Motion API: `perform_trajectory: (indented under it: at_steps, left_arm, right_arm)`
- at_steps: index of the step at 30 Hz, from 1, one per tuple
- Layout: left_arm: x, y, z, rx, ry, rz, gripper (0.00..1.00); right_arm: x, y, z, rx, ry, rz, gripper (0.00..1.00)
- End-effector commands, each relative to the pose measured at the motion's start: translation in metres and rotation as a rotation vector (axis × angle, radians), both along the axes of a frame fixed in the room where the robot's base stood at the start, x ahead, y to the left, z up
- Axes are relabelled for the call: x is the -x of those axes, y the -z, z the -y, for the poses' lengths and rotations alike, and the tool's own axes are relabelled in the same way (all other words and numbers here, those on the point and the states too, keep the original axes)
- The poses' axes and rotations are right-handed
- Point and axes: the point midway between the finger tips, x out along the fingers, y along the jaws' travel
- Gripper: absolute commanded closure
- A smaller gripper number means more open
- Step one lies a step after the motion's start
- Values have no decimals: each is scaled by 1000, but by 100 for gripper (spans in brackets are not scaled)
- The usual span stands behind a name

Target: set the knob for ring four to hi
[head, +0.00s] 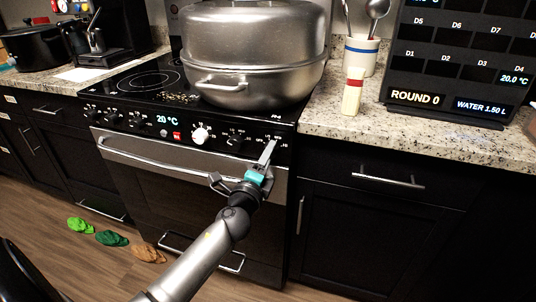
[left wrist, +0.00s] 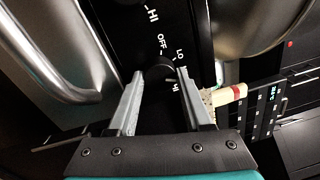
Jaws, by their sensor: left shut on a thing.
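The stove's front control panel (head: 150,122) carries a row of knobs, a 20 °C display and a white knob (head: 200,135). My left gripper (head: 271,148) reaches the panel's right end, and its fingers hide most of the knob there. In the left wrist view the two fingers (left wrist: 160,76) close around a dark knob (left wrist: 157,72). OFF, LO and HI marks are printed around it. The knob's pointer and exact setting cannot be made out. My right gripper is not in view.
A large lidded steel stockpot (head: 250,55) stands on the cooktop's right side, its handle overhanging near the panel. A red-and-cream block (head: 352,92), a utensil crock (head: 361,55) and a display board (head: 455,60) stand on the right counter.

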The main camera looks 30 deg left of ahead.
Motion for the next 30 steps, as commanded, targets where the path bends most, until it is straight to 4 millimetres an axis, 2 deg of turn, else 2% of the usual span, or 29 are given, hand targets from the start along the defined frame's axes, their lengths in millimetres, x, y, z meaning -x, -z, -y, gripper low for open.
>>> perform_trajectory:
  at_steps: [18,30]
  left_arm:
    - [0,-1,-1,-540,2,-130,100]
    - [0,-1,-1,-724,3,-174,100]
  right_arm:
    - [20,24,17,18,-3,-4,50]
    - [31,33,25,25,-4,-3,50]
